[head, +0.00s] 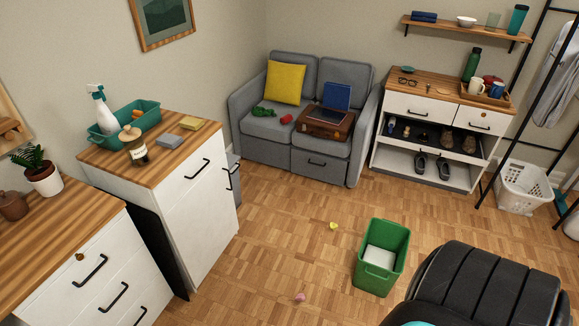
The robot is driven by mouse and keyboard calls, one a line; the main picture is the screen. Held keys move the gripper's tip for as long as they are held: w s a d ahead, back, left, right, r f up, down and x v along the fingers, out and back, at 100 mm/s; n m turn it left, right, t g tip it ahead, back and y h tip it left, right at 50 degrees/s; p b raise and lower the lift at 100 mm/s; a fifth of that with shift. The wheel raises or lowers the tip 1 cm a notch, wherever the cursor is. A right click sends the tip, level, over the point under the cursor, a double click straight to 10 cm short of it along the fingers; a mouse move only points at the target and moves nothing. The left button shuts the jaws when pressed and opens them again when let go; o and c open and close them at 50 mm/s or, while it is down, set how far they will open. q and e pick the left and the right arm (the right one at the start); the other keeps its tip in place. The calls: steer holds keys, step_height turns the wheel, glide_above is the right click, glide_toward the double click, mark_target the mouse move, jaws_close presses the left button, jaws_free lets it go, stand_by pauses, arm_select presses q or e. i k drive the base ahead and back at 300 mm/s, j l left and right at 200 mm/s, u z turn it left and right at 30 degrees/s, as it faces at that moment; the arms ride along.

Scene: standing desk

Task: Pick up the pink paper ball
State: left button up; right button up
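A small pink paper ball (299,297) lies on the parquet floor near the bottom of the head view, left of the green bin and right of the white cabinet. It is in the open, with nothing touching it. Neither of my grippers is in view.
A green bin (365,277) with something white inside stands right of the ball. A yellow crumpled piece (333,226) lies farther back. White cabinets (201,207) line the left. A black ribbed shape (485,290) fills the bottom right. Floor (270,250) around the ball is clear.

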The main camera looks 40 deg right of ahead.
mark_target(300, 297)
steer(key=i+j+z, duration=0.1)
steer(key=i+z, duration=0.35)
steer(key=i+j+z, duration=0.2)
steer(key=i+z, duration=0.2)
steer(key=k, duration=0.05)
